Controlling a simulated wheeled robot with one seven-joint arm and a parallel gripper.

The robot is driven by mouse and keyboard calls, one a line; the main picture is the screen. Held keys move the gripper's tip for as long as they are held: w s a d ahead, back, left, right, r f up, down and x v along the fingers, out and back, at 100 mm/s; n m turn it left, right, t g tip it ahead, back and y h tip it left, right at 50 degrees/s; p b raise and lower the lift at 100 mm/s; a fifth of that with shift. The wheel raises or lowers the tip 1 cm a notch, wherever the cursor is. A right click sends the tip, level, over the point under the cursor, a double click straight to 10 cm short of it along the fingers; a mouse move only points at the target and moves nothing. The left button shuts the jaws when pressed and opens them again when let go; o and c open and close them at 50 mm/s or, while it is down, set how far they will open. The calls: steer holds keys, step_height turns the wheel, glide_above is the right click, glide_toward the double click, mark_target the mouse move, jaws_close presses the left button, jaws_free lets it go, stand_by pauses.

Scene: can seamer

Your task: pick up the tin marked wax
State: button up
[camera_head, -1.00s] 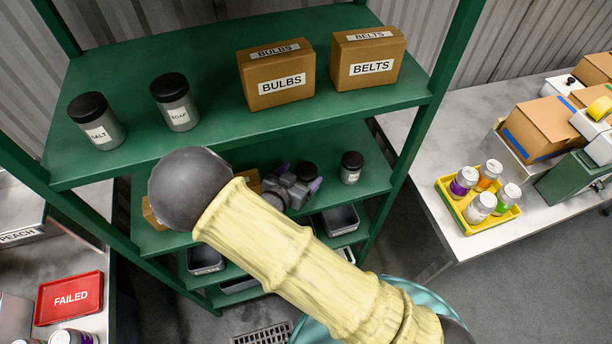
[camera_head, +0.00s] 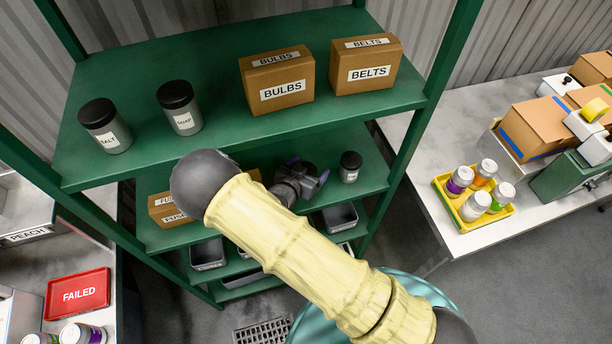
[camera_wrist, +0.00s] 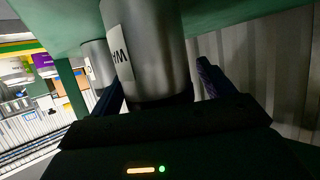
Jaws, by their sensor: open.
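In the wrist view, a grey metal tin (camera_wrist: 150,45) with a black lid stands between the fingers of my gripper (camera_wrist: 157,80). Its white label shows part of a word that reads like "WA"; the rest is turned out of sight. The fingers are open on either side of it, and I cannot tell whether either touches it. In the head view my gripper (camera_head: 308,172) is over the middle green shelf, and it and my arm hide most of that tin. A similar black-lidded tin (camera_head: 350,168) stands to the right, its label too small to read.
Another tin (camera_wrist: 97,62) stands behind in the wrist view. Tins marked salt (camera_head: 105,127) and soap (camera_head: 180,108) and boxes marked BULBS (camera_head: 277,80) and BELTS (camera_head: 365,63) are on the top shelf (camera_head: 225,145). A box (camera_head: 168,210) sits left on the middle shelf.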

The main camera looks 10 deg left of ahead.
stand_by(0.3)
steer(key=c, duration=1.1)
steer(key=shift+r, duration=0.2)
step_height(320, 180, up, 10)
steer(key=b, duration=0.3)
steer(key=shift+f, duration=0.15)
